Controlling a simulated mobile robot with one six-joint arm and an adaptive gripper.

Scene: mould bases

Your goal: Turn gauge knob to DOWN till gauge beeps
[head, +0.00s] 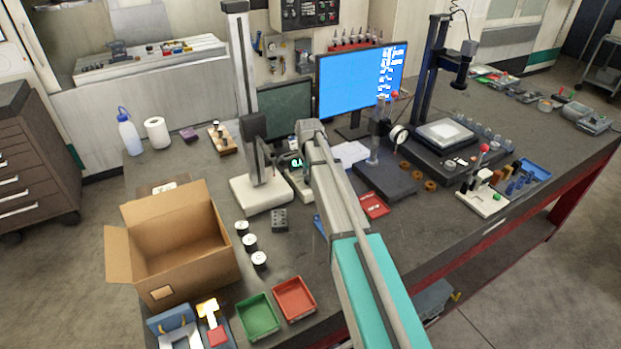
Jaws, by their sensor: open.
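A bench instrument with a pale base (262,196) and a dark upright head (255,130) stands near the middle of the bench. Beside it, a small dark unit with a lit green digital display (297,163) shows partly behind my arm. A round dial gauge (399,137) is on a stand to the right. I cannot tell which of these is the task's gauge. No knob or DOWN mark can be made out. My arm reaches from the lower right to just beside the display. My gripper's fingers are hidden behind the arm's end.
An open cardboard box (176,245) stands at the left, with several small round pots (250,242) beside it. A green tray (258,316) and a red tray (294,298) lie at the front. A monitor (350,85) stands behind. Stands and fixtures crowd the right.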

